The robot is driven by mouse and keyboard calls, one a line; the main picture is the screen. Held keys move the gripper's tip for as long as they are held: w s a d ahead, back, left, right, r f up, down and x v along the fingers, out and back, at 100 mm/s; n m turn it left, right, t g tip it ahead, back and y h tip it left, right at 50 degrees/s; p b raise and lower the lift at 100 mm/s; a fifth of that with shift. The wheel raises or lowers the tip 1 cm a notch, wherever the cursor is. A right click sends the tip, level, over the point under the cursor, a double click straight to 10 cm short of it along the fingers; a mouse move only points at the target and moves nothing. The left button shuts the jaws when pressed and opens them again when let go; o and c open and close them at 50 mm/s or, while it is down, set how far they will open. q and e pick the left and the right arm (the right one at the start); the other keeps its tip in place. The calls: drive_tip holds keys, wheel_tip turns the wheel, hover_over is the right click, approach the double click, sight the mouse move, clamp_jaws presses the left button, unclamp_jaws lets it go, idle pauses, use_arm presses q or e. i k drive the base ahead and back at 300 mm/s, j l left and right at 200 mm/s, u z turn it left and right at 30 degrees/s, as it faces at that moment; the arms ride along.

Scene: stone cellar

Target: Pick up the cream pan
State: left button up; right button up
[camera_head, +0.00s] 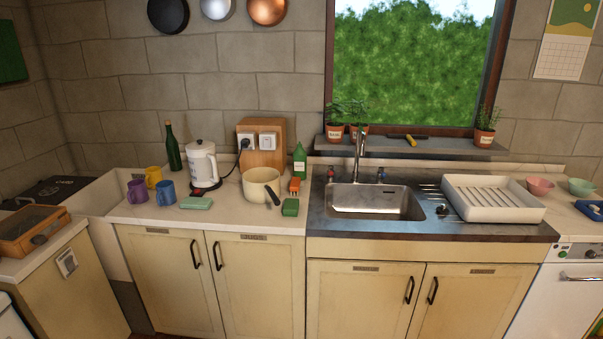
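The cream pan (258,187) stands upright on the white counter (228,216), left of the sink. Its dark handle (273,195) points toward the front right. The pan looks empty from here, though its inner bottom is mostly hidden. Neither of my grippers shows in the head view.
A white kettle (202,165) with a cord stands left of the pan, with a socket box (262,160) behind. Green (291,207) and orange (294,185) items and a green bottle (300,160) crowd its right. Mugs (166,193) and a pale green block (197,203) lie left.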

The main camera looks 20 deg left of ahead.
sight(261, 185)
drive_tip(key=i+u, duration=0.2)
drive_tip(key=u, duration=0.35)
drive_tip(key=i+j+z, duration=0.3)
drive_tip(key=j, duration=0.3)
drive_tip(key=i+j+z, duration=0.3)
drive_tip(key=j, duration=0.35)
